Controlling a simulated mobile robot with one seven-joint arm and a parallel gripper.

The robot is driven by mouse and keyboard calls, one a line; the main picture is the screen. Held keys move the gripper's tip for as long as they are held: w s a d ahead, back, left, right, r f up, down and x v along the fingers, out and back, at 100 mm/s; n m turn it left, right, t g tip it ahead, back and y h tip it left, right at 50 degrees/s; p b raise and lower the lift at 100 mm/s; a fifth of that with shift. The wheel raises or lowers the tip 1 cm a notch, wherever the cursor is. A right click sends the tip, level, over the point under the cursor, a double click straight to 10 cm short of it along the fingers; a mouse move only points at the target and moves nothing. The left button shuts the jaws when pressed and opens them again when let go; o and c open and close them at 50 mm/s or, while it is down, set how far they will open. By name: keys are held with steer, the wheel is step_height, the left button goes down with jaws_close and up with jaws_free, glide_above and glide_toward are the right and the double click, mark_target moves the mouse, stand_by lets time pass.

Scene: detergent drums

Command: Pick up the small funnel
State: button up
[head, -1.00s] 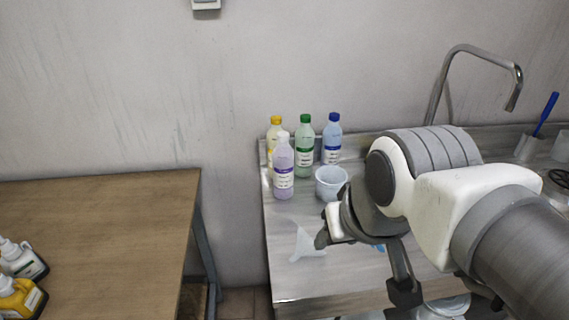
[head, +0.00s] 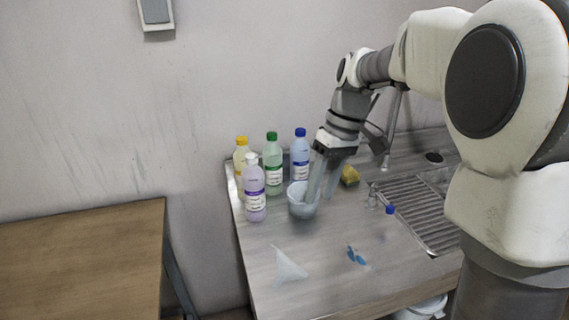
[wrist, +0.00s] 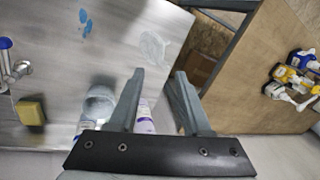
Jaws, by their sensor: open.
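The small funnel (head: 289,265) is pale and translucent and lies on its side on the grey worktop, near its front left edge. In the wrist view the funnel (wrist: 154,48) shows beyond my fingertips, on the worktop near its edge. My gripper (head: 326,190) is open and empty. In the head view it points down and overlaps the white cup, apart from the funnel and farther back. In the wrist view the two fingers (wrist: 157,80) spread at the bottom middle, with nothing between them but a glimpse of worktop edge and bottle.
A white cup (head: 298,206) and several bottles, including a lilac one (head: 254,190), stand at the back left. A yellow sponge (head: 350,175), blue scraps (head: 356,256) and a sink drainer (head: 420,210) lie rightward. A wooden table (head: 80,250) stands left across a gap.

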steer(key=w+a+f+n+g, duration=0.2)
steer(key=w+f, duration=0.2)
steer(key=y, duration=0.1)
glide_toward(285, 257)
steer(key=x, duration=1)
steer(key=shift+w+f, duration=0.1)
jaws_close()
